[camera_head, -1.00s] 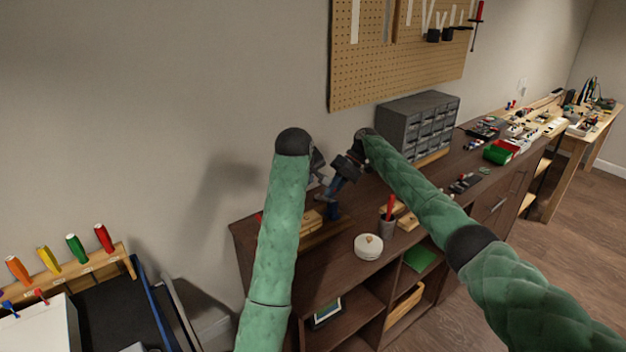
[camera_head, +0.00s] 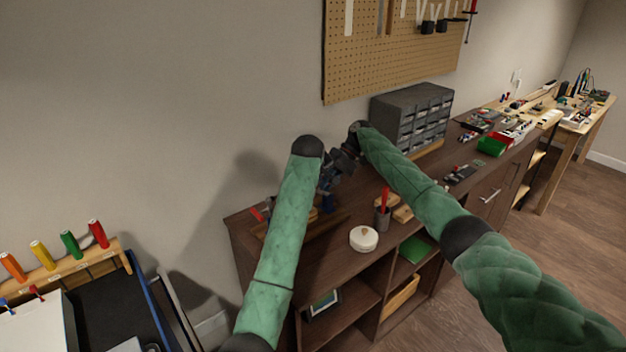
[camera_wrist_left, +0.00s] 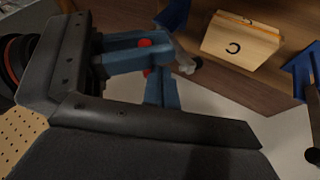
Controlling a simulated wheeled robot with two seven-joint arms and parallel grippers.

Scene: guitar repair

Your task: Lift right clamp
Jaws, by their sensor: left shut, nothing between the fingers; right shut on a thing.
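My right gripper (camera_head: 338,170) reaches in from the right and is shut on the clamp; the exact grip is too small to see. My left gripper (camera_head: 325,182) is shut and empty beside it, mostly hidden behind its own wrist. Other blue parts (camera_wrist_left: 300,73) show at the left wrist view's right edge.
A dark wooden cabinet (camera_head: 345,268) stands below. The pegboard wall is behind.

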